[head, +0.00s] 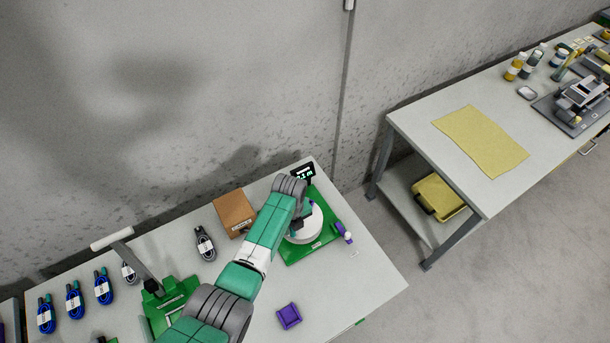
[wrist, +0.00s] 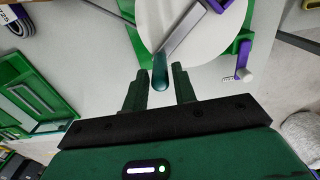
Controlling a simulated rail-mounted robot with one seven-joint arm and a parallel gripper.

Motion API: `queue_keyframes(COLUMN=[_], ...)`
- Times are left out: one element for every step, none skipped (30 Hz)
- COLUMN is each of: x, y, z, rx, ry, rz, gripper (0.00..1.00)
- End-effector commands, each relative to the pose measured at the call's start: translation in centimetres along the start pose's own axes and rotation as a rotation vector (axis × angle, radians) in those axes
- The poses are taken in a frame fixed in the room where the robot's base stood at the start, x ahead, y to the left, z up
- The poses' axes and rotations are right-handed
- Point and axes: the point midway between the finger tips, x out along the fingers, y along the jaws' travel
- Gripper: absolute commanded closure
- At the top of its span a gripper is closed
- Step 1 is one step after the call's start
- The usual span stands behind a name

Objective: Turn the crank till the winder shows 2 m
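The winder stands on the near table, with a green base (head: 312,243) and a white drum (head: 305,226). Its small dark display (head: 303,173) has light digits that look like 2.1 m, though they are small and partly hidden by my arm. In the wrist view the crank arm (wrist: 184,32) is a grey bar across the white drum, ending in a dark green handle (wrist: 160,72). My gripper (wrist: 158,80) is open, its two fingers on either side of the handle's end, with gaps showing on both sides. My wrist hides much of the winder in the head view.
A purple-and-white part (head: 344,232) sits at the base's right edge. A cardboard box (head: 234,213), a tied cable (head: 204,244), several blue cable coils (head: 74,300) and a purple tray (head: 289,317) lie on the table. A second table (head: 400,122) stands right, across a gap.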

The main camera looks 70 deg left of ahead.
Motion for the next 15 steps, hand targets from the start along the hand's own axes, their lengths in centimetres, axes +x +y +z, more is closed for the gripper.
queue_keyframes(x=[0.0,0.0,0.0,0.0,0.0,0.0,0.0,0.0,0.0,-0.1,-0.1,-0.3,-0.5,-0.8,-1.2], y=[0.0,0.0,0.0,0.0,0.0,0.0,0.0,0.0,0.0,0.0,0.0,0.0,0.0,0.0,0.0], z=[0.0,0.0,0.0,0.0,0.0,0.0,0.0,0.0,0.0,0.0,0.0,0.0,0.0,0.0,0.0], rx=[0.000,0.000,0.000,0.000,0.000,0.000,0.000,0.000,0.000,0.000,0.000,0.000,0.000,0.000,0.000], ry=[0.000,0.000,0.000,0.000,0.000,0.000,0.000,0.000,0.000,0.000,0.000,0.000,0.000,0.000,0.000], rz=[0.000,0.000,0.000,0.000,0.000,0.000,0.000,0.000,0.000,0.000,0.000,0.000,0.000,0.000,0.000], gripper=[0.63,0.57,0.56,0.56,0.56,0.56,0.56,0.56,0.56,0.56,0.56,0.56,0.56,0.56,0.56])
